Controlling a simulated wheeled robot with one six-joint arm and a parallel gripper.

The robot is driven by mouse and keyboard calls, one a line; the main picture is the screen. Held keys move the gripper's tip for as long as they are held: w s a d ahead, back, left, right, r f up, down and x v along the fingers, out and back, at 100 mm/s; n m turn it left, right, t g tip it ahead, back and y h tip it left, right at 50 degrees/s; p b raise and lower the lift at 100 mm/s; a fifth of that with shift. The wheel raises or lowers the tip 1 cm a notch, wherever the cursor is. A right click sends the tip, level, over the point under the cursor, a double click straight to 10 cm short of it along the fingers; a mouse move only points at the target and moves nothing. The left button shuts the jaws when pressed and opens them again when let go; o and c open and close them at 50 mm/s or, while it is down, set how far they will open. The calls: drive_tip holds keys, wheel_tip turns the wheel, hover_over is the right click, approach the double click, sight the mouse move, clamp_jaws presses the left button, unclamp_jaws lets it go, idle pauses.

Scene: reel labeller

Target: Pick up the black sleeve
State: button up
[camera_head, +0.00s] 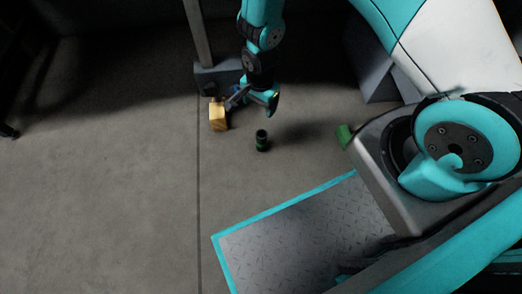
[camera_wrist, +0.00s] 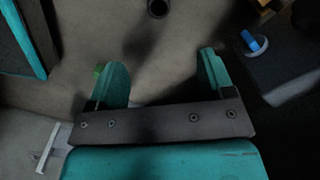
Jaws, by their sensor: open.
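The sleeve lies beyond the fingertips there.
A yellow-brown block (camera_head: 218,115) stands just left of my gripper. A green object (camera_head: 344,135) lies on the floor to the right. A grey base with a post (camera_head: 215,75) is behind. A blue piece (camera_wrist: 249,40) with a pale ring shows at right. Floor left is clear.

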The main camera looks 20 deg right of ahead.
drive_tip(key=b, duration=0.8)
hover_over(262, 136)
drive_tip(key=s+a, duration=0.1)
drive_tip(key=s, duration=0.1)
drive_tip(key=shift+m, duration=0.3)
wheel_tip(262, 136, down, 16)
drive_tip(key=shift+w+r, duration=0.1)
drive_tip(key=f+b, duration=0.4)
drive_tip(key=f, duration=0.1)
drive_tip(key=shift+w+d+f, duration=0.1)
drive_tip(key=shift+w+f, duration=0.1)
drive_tip(key=shift+w, duration=0.05)
drive_tip(key=shift+r, duration=0.15)
drive_tip(key=c, duration=1)
drive_tip(key=shift+r, duration=0.15)
